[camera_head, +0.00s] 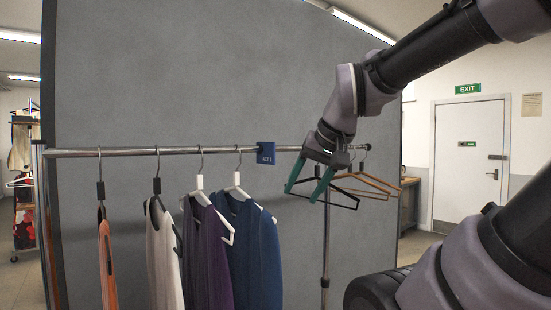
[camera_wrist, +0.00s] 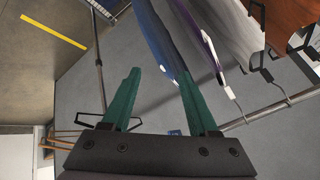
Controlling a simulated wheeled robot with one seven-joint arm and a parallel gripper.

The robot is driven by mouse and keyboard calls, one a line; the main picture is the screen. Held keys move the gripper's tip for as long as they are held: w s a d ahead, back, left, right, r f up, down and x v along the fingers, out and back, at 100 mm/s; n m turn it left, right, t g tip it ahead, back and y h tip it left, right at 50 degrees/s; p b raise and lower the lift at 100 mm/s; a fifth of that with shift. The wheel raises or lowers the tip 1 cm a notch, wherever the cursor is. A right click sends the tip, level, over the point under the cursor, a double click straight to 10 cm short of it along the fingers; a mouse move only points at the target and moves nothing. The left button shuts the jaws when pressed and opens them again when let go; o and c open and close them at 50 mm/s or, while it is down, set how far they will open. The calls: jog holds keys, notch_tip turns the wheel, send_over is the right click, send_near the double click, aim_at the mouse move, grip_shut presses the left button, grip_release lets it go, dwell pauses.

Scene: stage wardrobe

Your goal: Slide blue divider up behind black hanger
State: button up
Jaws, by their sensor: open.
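My gripper (camera_head: 301,195) has teal fingers, open and pointing down, just right of the divider and below the rail.
Wooden hangers (camera_head: 377,184) hang at the rail's right end. Left of the divider hang a blue garment (camera_head: 258,250), a purple one (camera_head: 207,255), a white one (camera_head: 164,265) and an orange one (camera_head: 107,265). A grey panel (camera_head: 200,75) stands behind.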

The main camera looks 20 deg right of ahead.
aim_at(275, 145)
dwell(0.3)
jog(key=shift+c, duration=1.2)
jog(key=shift+a, duration=0.2)
jog(key=shift+c, duration=0.2)
jog(key=w+a+r+m+t+y, duration=0.1)
jog(key=w+a+r+m+y, duration=0.1)
jog(key=w+m+y, duration=0.35)
jog(key=w+a+r+m+t+y, duration=0.1)
jog(key=w+a+r+m+y, duration=0.15)
jog(key=w+m, duration=0.5)
jog(key=w+d+r+m+t+h, duration=0.4)
jog(key=w+d+m+t, duration=0.6)
jog(key=m, duration=0.5)
jog(key=w, duration=0.2)
jog(key=w+a+g, duration=0.1)
jog(key=w, duration=0.2)
jog(key=w+a+g, duration=0.1)
jog(key=w, duration=0.2)
jog(key=shift+w+a+r, duration=0.15)
jog(key=shift+w+a, duration=0.1)
